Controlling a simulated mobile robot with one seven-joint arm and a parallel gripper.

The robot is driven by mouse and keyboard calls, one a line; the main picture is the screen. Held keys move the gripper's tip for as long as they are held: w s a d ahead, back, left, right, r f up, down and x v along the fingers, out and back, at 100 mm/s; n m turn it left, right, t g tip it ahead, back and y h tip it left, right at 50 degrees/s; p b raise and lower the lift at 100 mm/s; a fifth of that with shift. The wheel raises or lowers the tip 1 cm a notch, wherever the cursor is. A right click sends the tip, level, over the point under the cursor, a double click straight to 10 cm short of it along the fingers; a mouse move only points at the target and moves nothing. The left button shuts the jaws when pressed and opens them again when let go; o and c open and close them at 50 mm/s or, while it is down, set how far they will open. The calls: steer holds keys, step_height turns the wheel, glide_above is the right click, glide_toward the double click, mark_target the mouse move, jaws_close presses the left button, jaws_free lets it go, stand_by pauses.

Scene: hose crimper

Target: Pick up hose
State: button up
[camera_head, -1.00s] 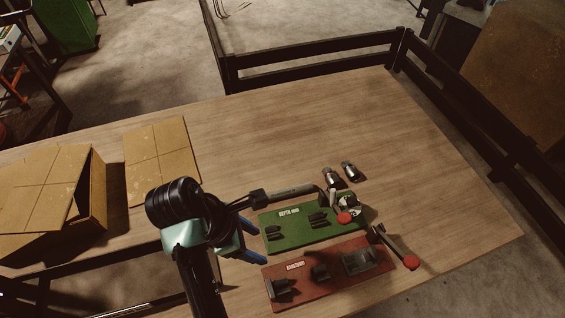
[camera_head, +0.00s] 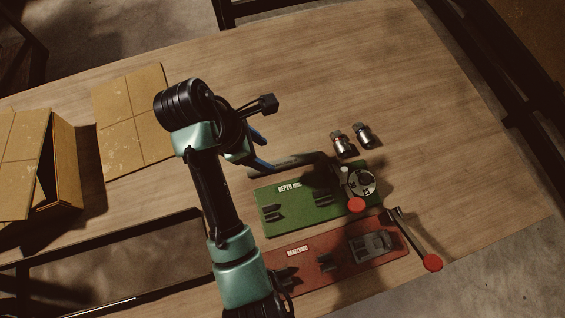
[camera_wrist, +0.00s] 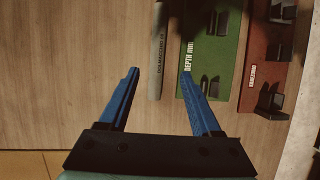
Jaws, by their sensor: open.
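The hose (camera_head: 290,162) is a grey tube lying on the wooden table along the back edge of the green board. In the wrist view the hose (camera_wrist: 157,50) runs upright in the picture, with print along it. My gripper (camera_head: 265,150) has two blue fingers and is near the hose's left end in the head view. In the wrist view my gripper (camera_wrist: 160,73) is open and empty, and the hose's near end shows between its fingers. The height of the fingers above the hose is hard to tell.
The green board (camera_head: 300,207) holds black brackets and a round crimper tool with red-knobbed lever. A red board (camera_head: 325,268) with black fixtures lies in front. Two metal fittings (camera_head: 345,145) stand behind. Cardboard boxes (camera_head: 130,110) are at left.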

mark_target(280, 162)
steer(key=shift+b+x, duration=1.6)
steer(key=shift+x, duration=0.45)
steer(key=x, duration=0.2)
steer(key=b+x, duration=0.1)
steer(key=shift+w+d+f, duration=0.15)
steer(key=shift+w+f, duration=0.15)
steer(key=shift+f, duration=0.05)
steer(key=shift+d+f, duration=0.1)
steer(key=shift+f, duration=0.2)
steer(key=shift+f, duration=0.15)
jaws_close()
